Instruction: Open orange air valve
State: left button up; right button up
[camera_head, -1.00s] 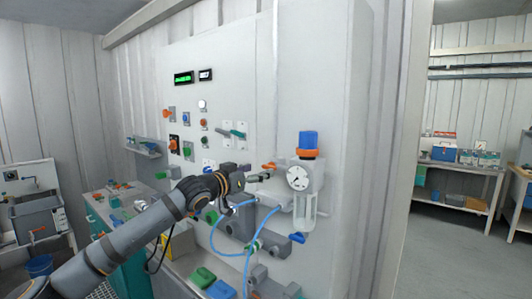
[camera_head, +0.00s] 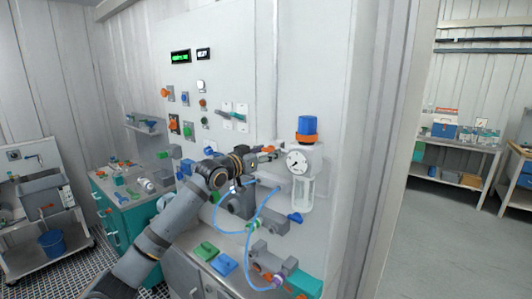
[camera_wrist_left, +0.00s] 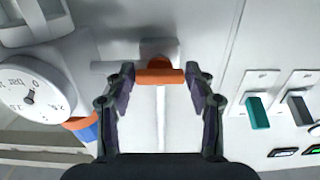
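The orange air valve handle (camera_wrist_left: 160,76) shows in the left wrist view as a short bar lying crosswise, in front of a grey valve body (camera_wrist_left: 158,48) on the white panel. My left gripper (camera_wrist_left: 159,72) is open, with one finger at each end of the bar. A small gap seems to show on each side; I cannot tell whether a finger touches. In the head view my left gripper (camera_head: 268,154) is at the panel, just left of the pressure gauge (camera_head: 297,162), and largely hides the handle. My right gripper is not in view.
The gauge also shows at the left of the wrist view (camera_wrist_left: 34,92), close to a finger. A blue and orange regulator knob (camera_head: 307,128) stands above it. Teal and grey switches (camera_wrist_left: 257,110) are on the other side. A blue hose (camera_head: 250,235) hangs below.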

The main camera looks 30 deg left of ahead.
pick_arm(q)
jog(key=c, duration=0.6)
jog(key=shift+c, duration=0.2)
jog(key=shift+n, duration=0.3)
jog(key=n, duration=0.4)
jog(key=shift+b, duration=0.4)
jog(key=n, duration=0.3)
jog(key=shift+n+b, duration=0.3)
jog(key=shift+b, duration=0.1)
jog(key=n+b, duration=0.1)
jog(key=n, duration=0.3)
jog(key=shift+n+b, duration=0.7)
jog(key=shift+n, duration=1.3)
